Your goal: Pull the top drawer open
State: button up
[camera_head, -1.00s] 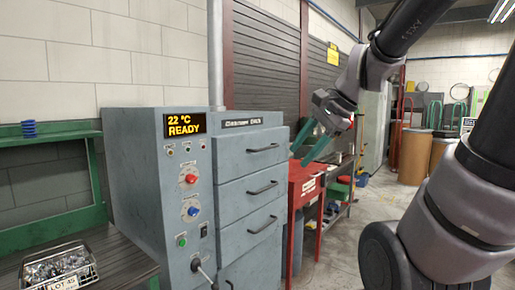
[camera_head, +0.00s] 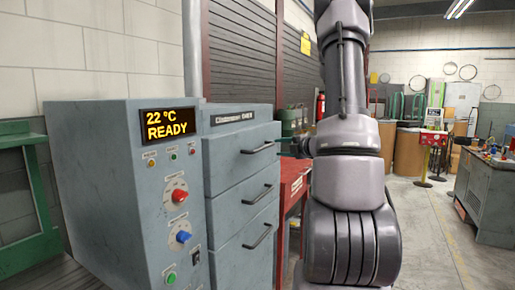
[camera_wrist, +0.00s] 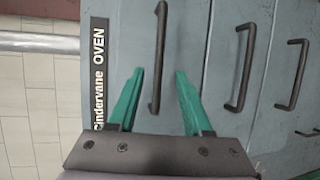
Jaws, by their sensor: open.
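The grey oven cabinet (camera_head: 115,190) stands at the left in the head view. Its top drawer (camera_head: 232,164) looks shut, level with the drawers below, and has a dark bar handle (camera_head: 258,148). In the wrist view this handle (camera_wrist: 158,45) runs lengthwise up the picture beside the OVEN label. My gripper (camera_wrist: 159,72) is open, with one green finger on each side of the handle. Neither finger visibly touches it, and I cannot tell how deep they reach. In the head view my arm hides most of the gripper.
Two lower drawers have handles (camera_head: 257,194) (camera_head: 258,236) of the same kind. A red bench (camera_head: 292,178) stands just right of the oven. A grey workbench (camera_head: 488,197) is at the far right, with open floor (camera_head: 428,240) before it.

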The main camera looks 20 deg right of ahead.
aim_at(266, 147)
jog(key=x, duration=1)
jog(key=shift+a+r, duration=0.1)
grip_shut()
dwell(1.1)
